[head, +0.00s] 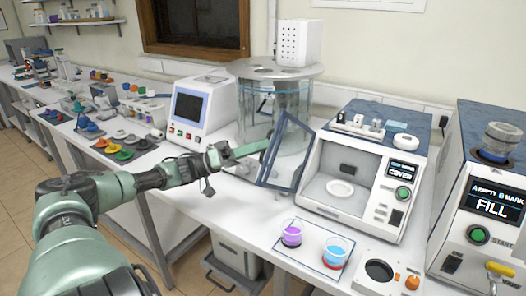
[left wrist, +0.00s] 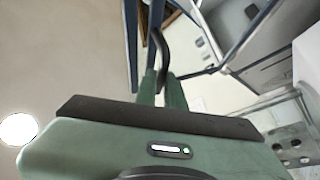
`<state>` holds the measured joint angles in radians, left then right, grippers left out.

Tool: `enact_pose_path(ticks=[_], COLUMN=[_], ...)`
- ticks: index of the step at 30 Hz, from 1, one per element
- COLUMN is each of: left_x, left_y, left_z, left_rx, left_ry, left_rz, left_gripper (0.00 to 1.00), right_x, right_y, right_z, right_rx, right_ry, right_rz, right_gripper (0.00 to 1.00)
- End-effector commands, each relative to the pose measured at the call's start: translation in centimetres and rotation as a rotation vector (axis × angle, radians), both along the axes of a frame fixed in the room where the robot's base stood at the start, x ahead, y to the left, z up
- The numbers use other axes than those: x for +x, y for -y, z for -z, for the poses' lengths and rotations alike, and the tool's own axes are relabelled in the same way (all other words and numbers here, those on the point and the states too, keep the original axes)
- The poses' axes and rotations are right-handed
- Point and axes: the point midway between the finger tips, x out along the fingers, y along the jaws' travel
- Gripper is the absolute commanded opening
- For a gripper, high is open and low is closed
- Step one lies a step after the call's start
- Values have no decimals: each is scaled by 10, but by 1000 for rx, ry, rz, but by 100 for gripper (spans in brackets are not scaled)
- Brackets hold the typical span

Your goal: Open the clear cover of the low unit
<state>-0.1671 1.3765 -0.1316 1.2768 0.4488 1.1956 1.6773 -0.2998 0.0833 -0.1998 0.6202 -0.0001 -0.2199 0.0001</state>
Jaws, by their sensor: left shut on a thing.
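The low unit (head: 385,152) is a white box with a blue-grey top, a screen reading "COVER" and a green button. Its clear cover (head: 290,150), in a blue-grey frame, stands swung out at the unit's left side. The front opening is uncovered and shows a round white dish (head: 340,188) inside. My left gripper (head: 262,146) reaches from the left to the cover's outer edge. In the left wrist view, its fingers (left wrist: 162,90) are shut on a dark curved handle (left wrist: 160,52) beside the blue frame. My right gripper is not in view.
A glass tank (head: 290,105) with a metal lid stands behind the cover. A white monitor unit (head: 193,112) is left of it. Cups of purple (head: 291,234) and blue liquid (head: 335,252) stand on a tray in front. A "FILL" machine (head: 485,195) is at right.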

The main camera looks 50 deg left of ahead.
Motion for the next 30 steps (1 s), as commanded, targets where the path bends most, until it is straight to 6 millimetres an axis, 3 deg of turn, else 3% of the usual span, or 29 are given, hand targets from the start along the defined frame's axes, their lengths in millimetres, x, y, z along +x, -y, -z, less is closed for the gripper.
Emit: enact_pose_path(ticks=[12,13,15,25,30], left_x=[1,1,1,-1,-12], left_y=[-1,-1,-1,-2,-12], left_z=[4,4,4,2,9], left_rx=[2,2,2,1,2], left_ry=[-8,-8,-8,-4,-8], left_rz=[-4,-4,-4,-1,-2], left_gripper=[0,15,31,31,31], right_x=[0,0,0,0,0], right_y=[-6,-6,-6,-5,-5], right_z=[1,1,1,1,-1], right_rx=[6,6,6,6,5], right_ry=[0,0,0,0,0], right_rz=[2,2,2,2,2], right_gripper=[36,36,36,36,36])
